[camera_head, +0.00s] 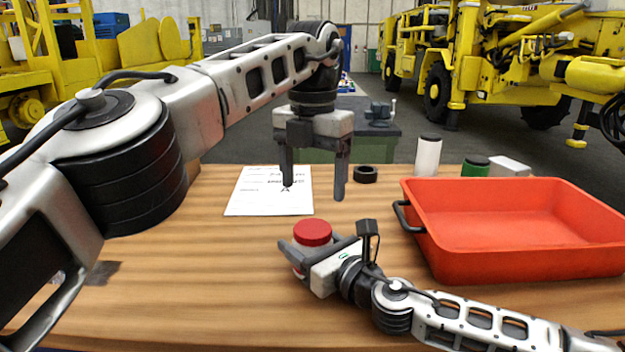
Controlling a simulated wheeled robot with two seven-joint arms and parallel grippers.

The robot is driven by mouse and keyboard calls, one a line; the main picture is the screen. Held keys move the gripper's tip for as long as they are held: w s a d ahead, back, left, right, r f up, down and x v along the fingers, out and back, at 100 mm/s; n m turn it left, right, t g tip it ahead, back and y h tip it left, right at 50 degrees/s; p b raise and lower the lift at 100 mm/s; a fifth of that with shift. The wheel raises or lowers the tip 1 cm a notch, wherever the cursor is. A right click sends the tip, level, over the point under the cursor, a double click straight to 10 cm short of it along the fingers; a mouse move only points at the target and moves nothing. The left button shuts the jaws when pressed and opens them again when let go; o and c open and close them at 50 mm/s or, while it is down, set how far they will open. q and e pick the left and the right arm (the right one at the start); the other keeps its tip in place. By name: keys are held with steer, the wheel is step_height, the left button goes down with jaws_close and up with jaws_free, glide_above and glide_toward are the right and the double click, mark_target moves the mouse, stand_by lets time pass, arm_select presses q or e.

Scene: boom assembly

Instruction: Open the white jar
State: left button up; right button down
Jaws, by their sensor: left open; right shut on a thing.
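A white jar (299,262) with a red lid (313,232) stands on the wooden table, near the middle of the head view. My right gripper (306,250) is shut around the jar's body from the right, below the lid; its fingers hide much of the white side. The lid sits on the jar. My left gripper (314,190) is open and empty, pointing down above the jar and a little behind it. Its fingertips are apart from the lid.
A red tray (422,255) with a dark handle fills the table's right side. A printed sheet (268,200) lies left of centre.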

mark_target(313, 227)
arm_select(q)
steer(key=m, duration=2.2)
steer(key=shift+m, duration=0.3)
steer(key=m, duration=0.7)
steer(key=shift+f, duration=4.05)
steer(key=c, duration=1)
steer(key=shift+c, duration=0.2)
